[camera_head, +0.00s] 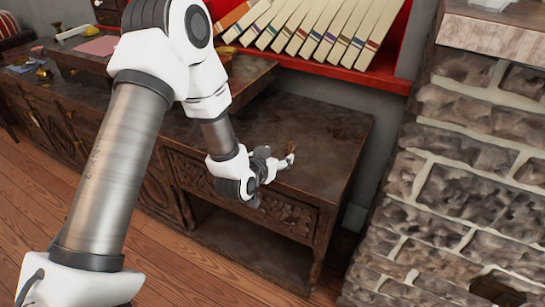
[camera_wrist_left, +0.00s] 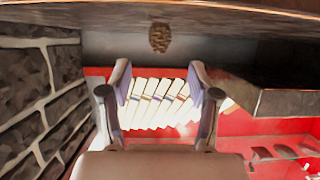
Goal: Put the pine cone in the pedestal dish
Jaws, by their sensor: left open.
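The pine cone (camera_wrist_left: 159,37) is small, brown and scaly. It stands on the dark wooden cabinet top (camera_head: 325,125), and the left wrist view shows it upside down. In the head view a small brown bit of it (camera_head: 290,147) shows just beyond my left gripper (camera_head: 283,160). My left gripper is open, and its two fingers (camera_wrist_left: 158,80) stand apart with nothing between them. In the wrist view the pine cone lies ahead of the gap, roughly centred, apart from the fingers. I cannot pick out the pedestal dish for certain. My right gripper is not in view.
A red shelf (camera_head: 335,72) with a row of pale books (camera_head: 310,30) is behind the cabinet. A stone wall (camera_head: 455,170) rises at right. A raised wooden part stands on the cabinet left of the gripper. Small brass-coloured things (camera_head: 43,73) sit at far left.

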